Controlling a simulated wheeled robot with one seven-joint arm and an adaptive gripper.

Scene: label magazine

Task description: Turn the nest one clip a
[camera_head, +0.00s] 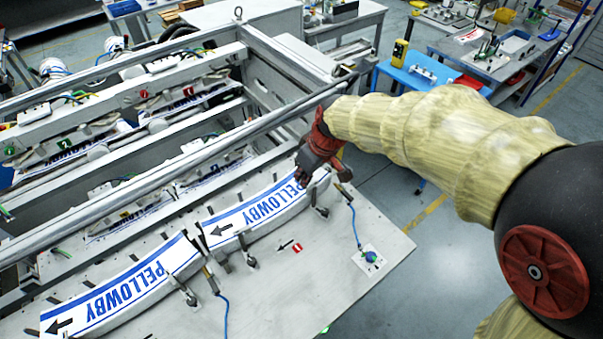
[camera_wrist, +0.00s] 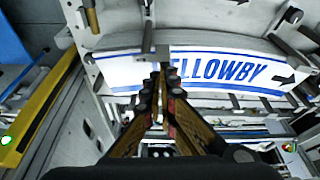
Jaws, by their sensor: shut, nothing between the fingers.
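A curved white label stack (camera_head: 255,212) with blue "PELLOWBY" print lies in the right-hand nest on the front plate. A red "1" marker (camera_head: 297,248) with an arrow lies in front of it. My gripper (camera_head: 304,180) is over the right end of this stack, fingers shut and empty. In the wrist view my fingertips (camera_wrist: 160,80) are just below a small grey clip (camera_wrist: 155,50) that lies across the label's edge. I cannot tell whether they touch. I cannot read which clip is a.
A second label stack (camera_head: 130,285) lies to the left, with a clip (camera_head: 186,292) at its front edge. A long metal rail (camera_head: 170,180) runs behind both. The plate's front right is mostly clear.

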